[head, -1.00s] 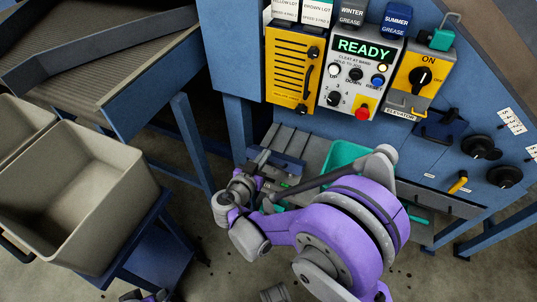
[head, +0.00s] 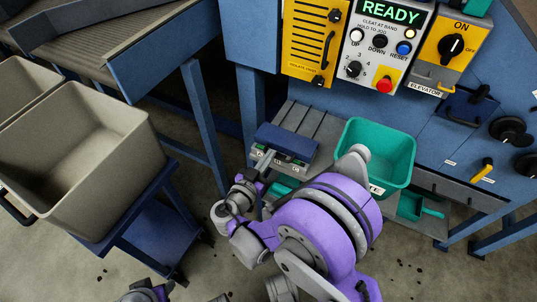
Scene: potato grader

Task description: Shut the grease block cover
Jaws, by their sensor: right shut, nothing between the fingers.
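The grease block (head: 272,161) sits on the slatted bench, a low grey block with small green-and-white marks along its front. Its dark blue cover (head: 288,141) appears raised, standing at the back of the block and leaving the front face exposed. My right gripper (head: 263,178) is shut and empty, just in front of the block's left end. Whether it touches the block or cover I cannot tell, as the purple arm links crowd the view. My left gripper is not in view; only a bit of purple arm shows at the bottom edge.
A green bin (head: 392,135) stands right of the block, partly behind my right arm. The yellow panel (head: 308,35) and the control box reading READY (head: 375,50) are above. A beige crate (head: 85,170) on a blue cart is at the left. Open floor lies between.

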